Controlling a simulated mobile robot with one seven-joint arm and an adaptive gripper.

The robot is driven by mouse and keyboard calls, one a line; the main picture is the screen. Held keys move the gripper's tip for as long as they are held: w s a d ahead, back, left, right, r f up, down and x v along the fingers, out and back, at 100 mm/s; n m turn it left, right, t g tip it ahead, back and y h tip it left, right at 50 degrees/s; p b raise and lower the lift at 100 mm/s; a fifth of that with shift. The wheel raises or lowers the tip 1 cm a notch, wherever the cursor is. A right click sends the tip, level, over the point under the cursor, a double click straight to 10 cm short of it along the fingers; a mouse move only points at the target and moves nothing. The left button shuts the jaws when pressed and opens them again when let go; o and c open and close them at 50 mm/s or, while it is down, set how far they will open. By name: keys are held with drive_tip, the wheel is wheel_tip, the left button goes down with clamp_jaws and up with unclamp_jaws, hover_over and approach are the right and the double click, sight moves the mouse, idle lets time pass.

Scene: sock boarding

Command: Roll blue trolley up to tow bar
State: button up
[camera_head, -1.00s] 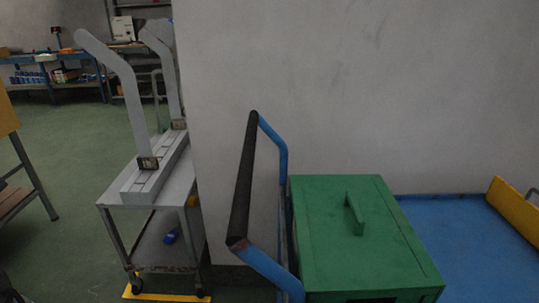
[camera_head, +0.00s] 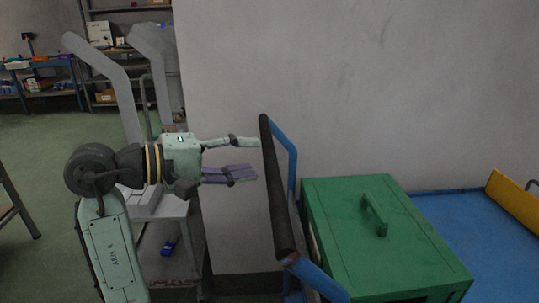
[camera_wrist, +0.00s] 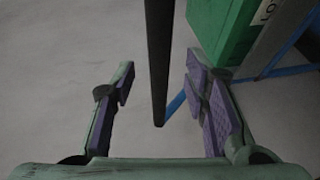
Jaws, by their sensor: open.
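The blue trolley (camera_head: 465,225) stands against the grey wall at right, with a flat blue deck and a blue frame at its left end. Its black handle bar (camera_head: 273,185) tops that frame. A green lidded box (camera_head: 345,225) sits on the deck beside the handle. My gripper (camera_head: 257,158) is open and empty just left of the bar, fingers pointing right. In the wrist view, the bar (camera_wrist: 159,60) appears between the spread purple-padded fingers (camera_wrist: 160,75); contact with either finger does not show. I cannot make out a tow bar.
A grey cart (camera_head: 165,250) with two tall bent sock forms (camera_head: 100,65) stands behind my arm at left, partly hidden. A yellow board (camera_head: 512,205) is at the deck's right end. Shelves and a bench (camera_head: 45,85) are far back left. Open green floor lies at left.

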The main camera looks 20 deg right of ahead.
sight(270, 156)
drive_tip(key=x, duration=0.5)
drive_tip(key=shift+d, duration=0.3)
drive_tip(key=shift+c, duration=0.2)
clamp_jaws()
idle(0.6)
